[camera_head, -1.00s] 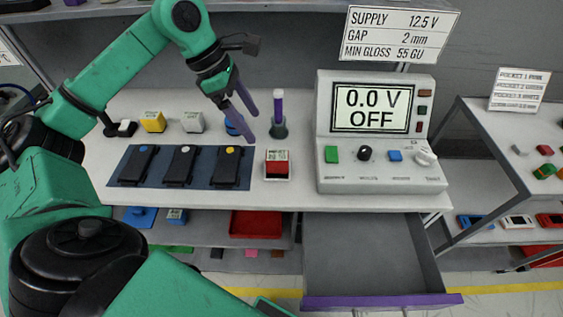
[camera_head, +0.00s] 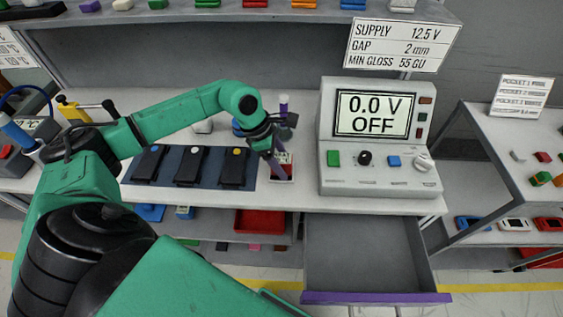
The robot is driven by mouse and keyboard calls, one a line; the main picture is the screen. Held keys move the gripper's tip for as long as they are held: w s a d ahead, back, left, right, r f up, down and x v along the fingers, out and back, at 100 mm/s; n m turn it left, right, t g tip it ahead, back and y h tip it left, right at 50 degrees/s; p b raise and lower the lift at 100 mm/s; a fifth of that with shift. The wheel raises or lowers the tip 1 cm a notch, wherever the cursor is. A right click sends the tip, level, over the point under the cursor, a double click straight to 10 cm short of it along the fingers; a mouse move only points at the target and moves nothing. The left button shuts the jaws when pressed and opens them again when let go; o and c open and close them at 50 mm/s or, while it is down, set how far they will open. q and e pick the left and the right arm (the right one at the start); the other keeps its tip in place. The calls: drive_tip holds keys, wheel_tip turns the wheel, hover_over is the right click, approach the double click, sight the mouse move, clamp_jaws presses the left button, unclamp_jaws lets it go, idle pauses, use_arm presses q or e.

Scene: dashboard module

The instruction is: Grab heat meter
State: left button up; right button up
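No thing in view is clearly labelled as the heat meter. A small white box with a red front (camera_head: 285,158) stands on the bench, left of the large display unit. My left gripper (camera_head: 280,174), with purple fingers pointing down, is over this box and partly hides it. The fingers overlap in this view, so whether they are apart or touch the box cannot be told. My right gripper is not in view.
The display unit (camera_head: 377,130) reads 0.0 V OFF. A blue mat (camera_head: 170,180) holds three black devices to the left. A purple-topped tube (camera_head: 284,103) stands behind the gripper. A grey drawer (camera_head: 370,255) is open below the bench. A side shelf stands right.

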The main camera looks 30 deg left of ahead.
use_arm(q)
clamp_jaws()
